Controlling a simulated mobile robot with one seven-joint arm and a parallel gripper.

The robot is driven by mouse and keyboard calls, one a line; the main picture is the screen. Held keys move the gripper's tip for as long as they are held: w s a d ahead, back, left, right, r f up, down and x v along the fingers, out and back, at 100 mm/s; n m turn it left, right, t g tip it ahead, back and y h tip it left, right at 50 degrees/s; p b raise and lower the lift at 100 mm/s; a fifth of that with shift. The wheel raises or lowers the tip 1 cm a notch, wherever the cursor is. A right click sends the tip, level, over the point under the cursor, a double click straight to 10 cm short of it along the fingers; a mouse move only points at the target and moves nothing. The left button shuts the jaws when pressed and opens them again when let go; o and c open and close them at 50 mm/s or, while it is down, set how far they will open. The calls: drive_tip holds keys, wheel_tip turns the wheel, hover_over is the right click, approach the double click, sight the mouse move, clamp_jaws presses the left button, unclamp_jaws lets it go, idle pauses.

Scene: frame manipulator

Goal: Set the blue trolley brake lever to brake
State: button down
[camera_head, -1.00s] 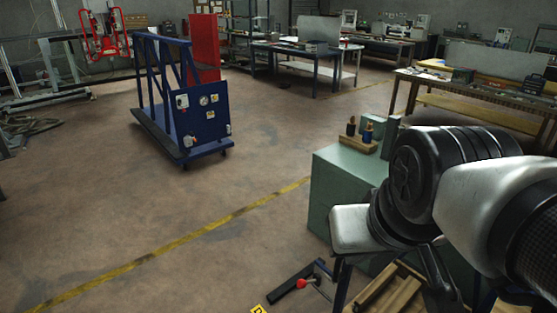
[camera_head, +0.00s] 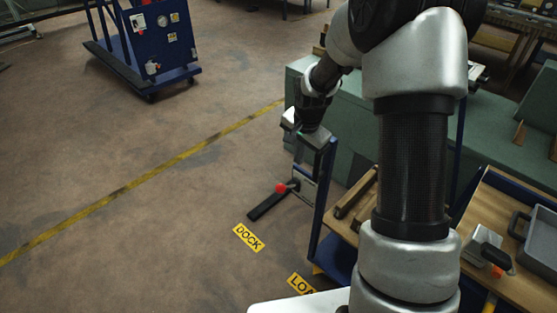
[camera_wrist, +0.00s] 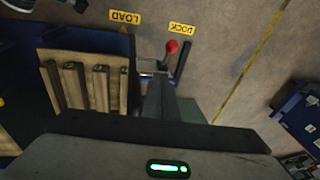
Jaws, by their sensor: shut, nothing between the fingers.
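A red-knobbed lever (camera_head: 281,188) sits low beside the blue frame of the near trolley (camera_head: 318,215), next to a metal bracket. In the wrist view its red knob (camera_wrist: 172,46) shows beyond the fingers, beside a dark bar (camera_wrist: 183,62). My gripper (camera_head: 300,157) is shut and empty, above the knob and apart from it in the head view. It also shows in the wrist view (camera_wrist: 160,90). I cannot read the lever's setting. A farther blue trolley (camera_head: 125,45) with a gauge panel stands at upper left; it has a small red-marked fitting.
Yellow DOCK (camera_head: 248,237) and LOAD (camera_head: 300,284) labels lie on the floor. A wooden slatted rack (camera_wrist: 90,85) is beside the lever. A green cabinet (camera_head: 350,110) stands behind my gripper. The floor to the left is clear, crossed by a yellow line (camera_head: 150,175).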

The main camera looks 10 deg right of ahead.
drive_tip(key=shift+x, duration=1.05)
drive_tip(key=b, duration=0.1)
hover_over(285, 188)
drive_tip(key=s, duration=0.1)
drive_tip(key=s+f+x, duration=0.1)
drive_tip(key=s+x, duration=0.2)
drive_tip(key=x, duration=0.9)
drive_tip(key=shift+w+d, duration=0.1)
drive_tip(key=shift+d, duration=0.15)
drive_tip(key=shift+b, duration=0.35)
